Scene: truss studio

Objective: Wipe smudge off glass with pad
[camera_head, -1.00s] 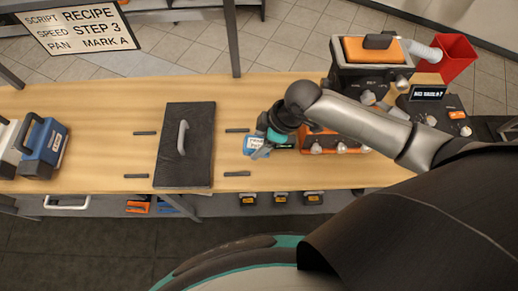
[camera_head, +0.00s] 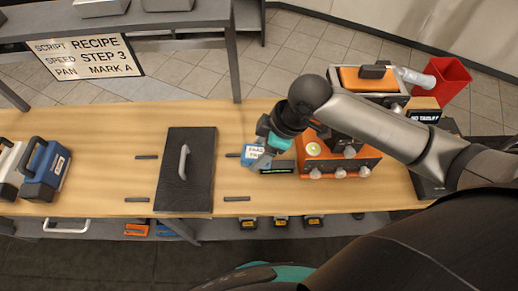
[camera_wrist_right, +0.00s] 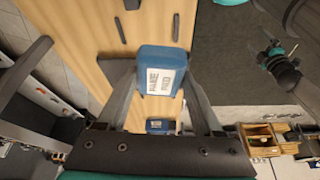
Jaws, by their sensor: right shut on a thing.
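My right gripper (camera_wrist_right: 160,100) is shut on a blue block-shaped pad (camera_wrist_right: 162,68) with a white printed label. In the head view the pad (camera_head: 252,155) is held over the table, just right of a black panel (camera_head: 200,170) with a grey handle. I cannot tell whether the pad touches anything beneath it. I cannot make out a glass surface or a smudge. A dark, teal-banded gripper (camera_wrist_right: 277,62) at the right of the wrist view looks like my left one; its finger state is unclear. It is not in the head view.
An orange device (camera_head: 340,163) with knobs stands right of the pad. A hopper-topped machine (camera_head: 368,80) and a red bin (camera_head: 443,78) are behind it. Blue and white handled cases (camera_head: 45,170) stand at the left.

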